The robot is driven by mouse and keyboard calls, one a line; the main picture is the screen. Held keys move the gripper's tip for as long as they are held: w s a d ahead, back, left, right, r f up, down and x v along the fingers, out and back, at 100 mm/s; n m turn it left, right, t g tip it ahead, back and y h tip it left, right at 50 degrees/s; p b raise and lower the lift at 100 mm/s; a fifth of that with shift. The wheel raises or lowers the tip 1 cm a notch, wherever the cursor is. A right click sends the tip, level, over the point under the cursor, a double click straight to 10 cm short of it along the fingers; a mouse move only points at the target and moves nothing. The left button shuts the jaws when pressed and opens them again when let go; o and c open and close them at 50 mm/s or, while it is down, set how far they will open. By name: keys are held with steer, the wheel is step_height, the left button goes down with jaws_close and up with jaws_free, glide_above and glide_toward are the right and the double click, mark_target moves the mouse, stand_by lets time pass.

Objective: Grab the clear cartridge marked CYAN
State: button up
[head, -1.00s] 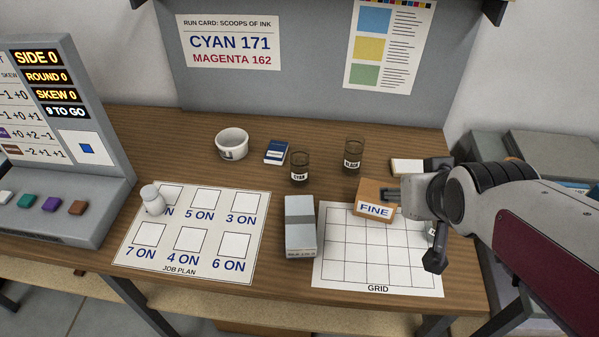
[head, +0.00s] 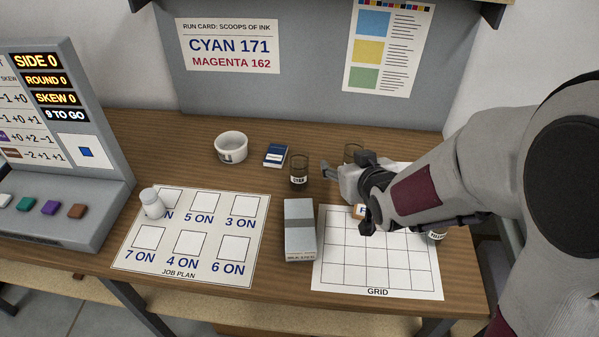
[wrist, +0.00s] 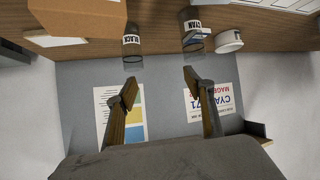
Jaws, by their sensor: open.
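The clear cartridge marked CYAN (head: 299,170) stands upright on the table, dark-tinted with a white label. In the wrist view it (wrist: 193,32) is beyond the right fingertip, its label readable. My gripper (head: 340,170) is open and empty just to the right of it, with a visible gap. In the wrist view my two fingers (wrist: 160,83) are spread apart with nothing between them. The similar cartridge marked BLACK (wrist: 132,46) is beyond the left fingertip; in the head view it (head: 352,151) is partly hidden behind my gripper.
A blue-and-white box (head: 275,155) and a white bowl (head: 231,147) stand left of the CYAN cartridge. A grey box (head: 300,228) lies in front of it. My arm mostly hides the FINE box (head: 359,211) by the grid sheet (head: 375,277). A small jar (head: 437,232) stands at right.

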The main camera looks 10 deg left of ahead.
mark_target(302, 166)
steer(key=shift+w+a+f+n+t+y, duration=0.15)
steer(key=shift+w+a+f+n+y, duration=0.2)
steer(key=shift+a+f, duration=0.75)
steer(key=shift+w+a+f+n+t+y, duration=0.15)
steer(key=shift+w+a+f+y, duration=0.4)
steer(key=shift+a, duration=0.8)
steer(key=shift+w+a+f+n+t+y, duration=0.2)
steer(key=shift+a+f+y, duration=0.3)
steer(key=shift+a+f, duration=0.7)
steer(key=shift+w+a, duration=0.1)
steer(key=shift+x, duration=1.15)
steer(key=shift+w+a, duration=0.1)
steer(key=shift+w+a+f, duration=0.7)
steer(key=shift+w+a, duration=0.15)
steer(key=shift+w, duration=0.1)
steer(key=shift+x, duration=1.05)
jaws_close()
